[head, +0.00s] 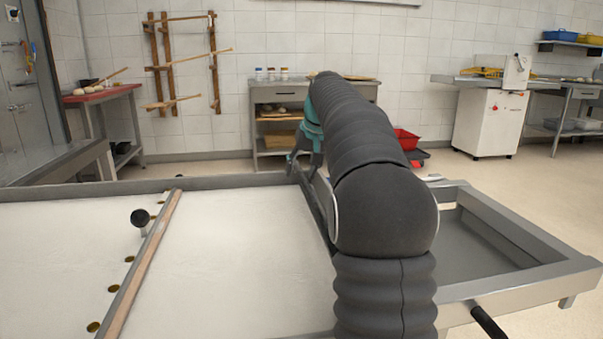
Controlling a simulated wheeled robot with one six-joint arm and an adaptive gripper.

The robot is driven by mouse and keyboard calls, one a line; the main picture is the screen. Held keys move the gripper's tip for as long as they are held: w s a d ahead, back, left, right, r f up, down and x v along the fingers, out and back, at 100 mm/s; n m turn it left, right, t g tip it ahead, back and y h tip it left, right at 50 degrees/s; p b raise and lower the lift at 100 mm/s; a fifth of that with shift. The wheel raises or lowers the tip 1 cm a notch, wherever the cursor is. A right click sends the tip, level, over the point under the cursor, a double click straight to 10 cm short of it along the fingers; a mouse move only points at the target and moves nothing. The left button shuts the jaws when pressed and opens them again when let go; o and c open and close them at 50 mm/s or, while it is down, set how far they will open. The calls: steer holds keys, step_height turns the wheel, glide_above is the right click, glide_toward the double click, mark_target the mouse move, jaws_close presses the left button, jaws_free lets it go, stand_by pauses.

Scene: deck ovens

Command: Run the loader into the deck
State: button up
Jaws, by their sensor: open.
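The loader (240,255) fills the front of the head view, with a pale cloth bed inside a grey metal frame. A wooden bar (145,265) lies across the bed at the left. A black round knob (140,217) and several brass discs are beside the bar. My arm in its dark sleeve reaches away over the loader's right part. My gripper (303,160) is at the arm's far end, by the loader's far rail, open and partly hidden by the arm. I cannot tell whether it touches the rail. No deck opening is clearly visible.
A grey metal unit (20,90) stands at the left edge. A red-topped table (100,93) is behind it. A bench (270,130), a red crate (406,139) and a white machine (490,122) are at the back. Floor is clear at right.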

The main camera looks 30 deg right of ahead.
steer(key=shift+w+f, duration=0.1)
steer(key=shift+f, duration=0.1)
jaws_close()
